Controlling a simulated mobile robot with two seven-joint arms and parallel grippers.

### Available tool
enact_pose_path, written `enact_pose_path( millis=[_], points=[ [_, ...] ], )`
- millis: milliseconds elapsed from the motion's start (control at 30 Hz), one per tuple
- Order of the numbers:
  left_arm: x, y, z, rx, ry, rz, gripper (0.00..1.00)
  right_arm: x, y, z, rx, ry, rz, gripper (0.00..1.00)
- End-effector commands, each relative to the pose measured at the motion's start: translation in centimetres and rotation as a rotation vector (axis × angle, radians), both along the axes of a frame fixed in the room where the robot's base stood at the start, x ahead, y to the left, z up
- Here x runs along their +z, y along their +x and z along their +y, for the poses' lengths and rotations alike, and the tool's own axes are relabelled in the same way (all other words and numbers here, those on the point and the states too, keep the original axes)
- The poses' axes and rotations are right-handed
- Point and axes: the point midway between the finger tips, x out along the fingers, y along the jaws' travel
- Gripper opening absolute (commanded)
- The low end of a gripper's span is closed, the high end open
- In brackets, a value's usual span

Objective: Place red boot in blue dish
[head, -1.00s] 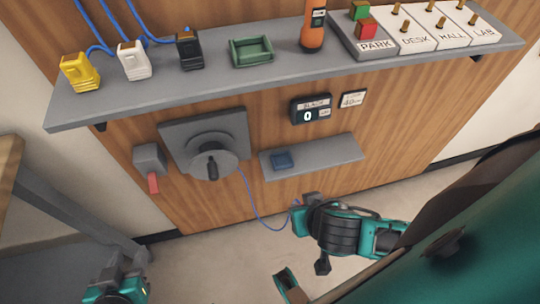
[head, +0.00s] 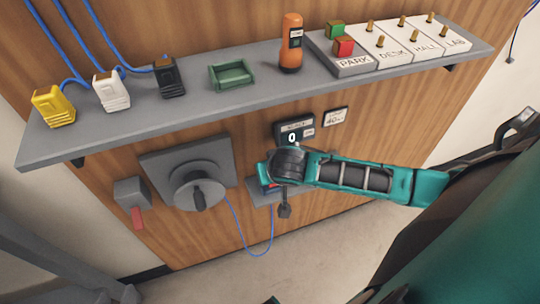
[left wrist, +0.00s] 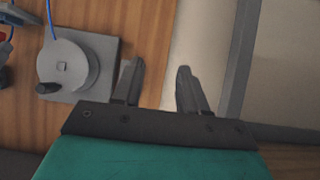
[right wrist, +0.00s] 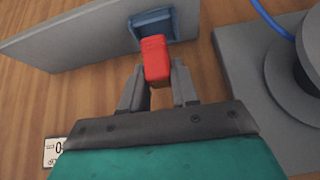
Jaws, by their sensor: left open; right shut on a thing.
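My right gripper (right wrist: 158,80) is shut on the red boot (right wrist: 155,58) in the right wrist view. The boot overlaps the near part of the blue dish (right wrist: 152,22); I cannot tell whether it touches the dish or is above it. In the head view my right forearm and wrist reach in from the right and hide most of the dish and the small grey shelf (head: 258,198).

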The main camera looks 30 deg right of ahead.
Motion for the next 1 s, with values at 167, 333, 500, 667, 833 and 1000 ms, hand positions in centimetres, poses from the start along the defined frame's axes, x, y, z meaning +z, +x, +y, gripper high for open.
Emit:
enact_pose_path(
  millis=[167,333,500,667,833,1000],
  points=[
    [0.2,0.2,-0.2,-0.003,-0.004,-0.005,0.43,0.0,1.1,-0.3,0.0,0.001,-0.001,0.0],
    [-0.5,0.2,-0.3,-0.004,-0.007,-0.003,0.43,-2.2,1.5,-0.4,0.001,0.0,0.002,0.0],
    [-0.5,0.4,-0.7,-0.011,-0.013,-0.003,0.43,-3.6,1.6,-0.4,0.0,0.001,0.0,0.0],
    [-0.1,0.7,-0.8,-0.011,-0.015,-0.012,0.43,-3.5,1.5,-0.4,0.0,0.002,-0.001,0.0],
    [-0.1,0.7,-0.7,-0.012,-0.013,-0.013,0.43,-3.8,1.5,-0.3,-0.001,0.002,0.0,0.3],
    [-0.1,0.7,-0.6,-0.013,-0.01,-0.013,0.43,-3.8,1.5,-0.4,0.0,0.002,0.001,0.47]
  ],
)
